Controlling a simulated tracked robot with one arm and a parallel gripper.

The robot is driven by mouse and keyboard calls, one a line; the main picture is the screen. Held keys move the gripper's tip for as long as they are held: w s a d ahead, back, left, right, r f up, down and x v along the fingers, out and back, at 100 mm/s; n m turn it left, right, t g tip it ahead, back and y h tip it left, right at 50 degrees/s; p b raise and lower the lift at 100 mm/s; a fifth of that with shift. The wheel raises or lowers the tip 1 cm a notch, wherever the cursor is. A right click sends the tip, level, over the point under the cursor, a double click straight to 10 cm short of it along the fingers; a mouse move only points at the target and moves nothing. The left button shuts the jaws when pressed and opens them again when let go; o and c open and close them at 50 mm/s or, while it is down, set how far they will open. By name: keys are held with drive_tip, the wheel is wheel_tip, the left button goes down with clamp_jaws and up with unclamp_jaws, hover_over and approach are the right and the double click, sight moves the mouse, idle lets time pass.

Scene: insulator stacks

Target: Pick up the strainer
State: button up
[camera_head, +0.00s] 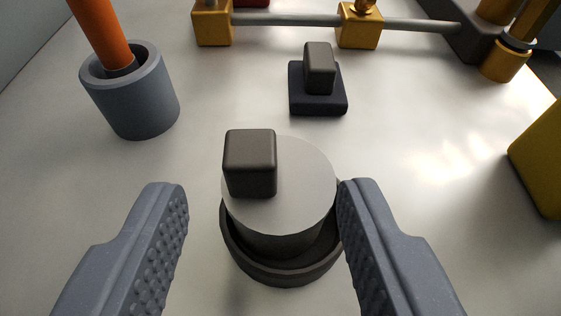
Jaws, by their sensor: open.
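A light grey round cylinder (300,190) with a dark block (250,162) on the left of its top sits in a dark round ring base (285,272). It may be the strainer, but its shape alone does not make this certain. My gripper (263,190) is open, with one ridged grey finger on each side of the cylinder. The right finger appears close to the cylinder's right edge, and contact cannot be told. A wider gap shows between the left finger and the cylinder. The lower sides of the cylinder are partly hidden inside the ring.
A grey cup (130,105) holding an orange rod (103,35) stands at the upper left. A small dark block on a square base (318,105) is behind the cylinder. A grey bar with yellow mounts (360,27) crosses the back. A yellow object (540,155) is at right.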

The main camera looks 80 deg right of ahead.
sight(256, 155)
drive_tip(key=shift+b+x, duration=0.8)
drive_tip(key=shift+x, duration=2.2)
drive_tip(key=shift+w+r, duration=0.15)
clamp_jaws()
